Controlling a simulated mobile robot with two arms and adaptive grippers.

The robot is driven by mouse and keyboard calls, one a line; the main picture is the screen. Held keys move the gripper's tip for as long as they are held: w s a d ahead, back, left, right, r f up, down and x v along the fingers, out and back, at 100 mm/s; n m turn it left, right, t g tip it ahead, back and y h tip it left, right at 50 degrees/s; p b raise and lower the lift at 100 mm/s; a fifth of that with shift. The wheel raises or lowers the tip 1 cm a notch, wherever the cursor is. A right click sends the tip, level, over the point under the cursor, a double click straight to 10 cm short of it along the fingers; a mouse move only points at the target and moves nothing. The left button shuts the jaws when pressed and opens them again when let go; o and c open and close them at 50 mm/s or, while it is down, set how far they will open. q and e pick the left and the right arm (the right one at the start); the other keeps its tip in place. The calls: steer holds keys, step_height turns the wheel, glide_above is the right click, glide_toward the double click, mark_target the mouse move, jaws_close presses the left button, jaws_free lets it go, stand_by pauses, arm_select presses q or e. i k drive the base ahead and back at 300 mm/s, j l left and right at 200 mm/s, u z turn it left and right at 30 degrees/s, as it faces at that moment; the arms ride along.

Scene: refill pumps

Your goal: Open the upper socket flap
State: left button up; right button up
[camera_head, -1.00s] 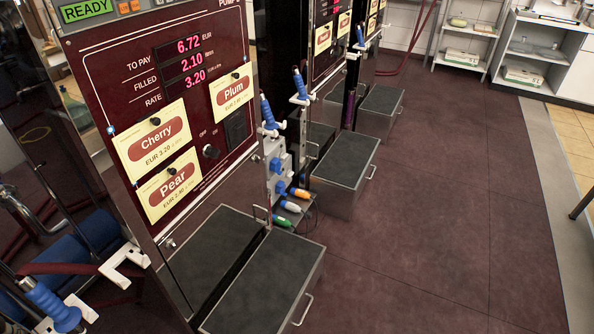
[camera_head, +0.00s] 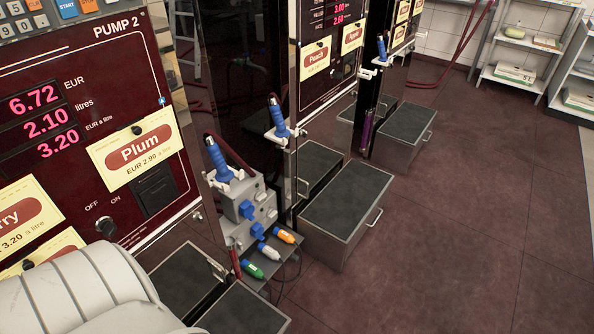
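A grey socket box (camera_head: 233,210) stands low between the near pump and the dark cabinet behind it. The upper blue socket flap (camera_head: 246,209) is on its front face and looks shut, though it is small. A lower blue flap (camera_head: 257,230) sits just below and to the right of it. Orange (camera_head: 285,236), white (camera_head: 268,251) and green (camera_head: 252,269) plugs lie in a row below the flaps. A pale rounded part of my arm fills the bottom left, well left of the box. Neither gripper shows.
The red panel of pump 2 (camera_head: 122,62) takes up the left side. A blue-handled nozzle (camera_head: 217,158) hangs just above the socket box. Dark-topped steps (camera_head: 346,198) stand at the pumps' feet. The floor (camera_head: 440,240) to the right is clear.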

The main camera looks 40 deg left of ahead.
mark_target(249, 210)
steer(key=i+l+u, duration=0.1)
steer(key=i+u, duration=0.2)
steer(key=i, duration=0.2)
steer(key=i+l+u, duration=0.3)
steer(key=i, duration=0.2)
steer(key=i+l+u, duration=0.3)
steer(key=i, duration=0.2)
steer(key=j, duration=0.05)
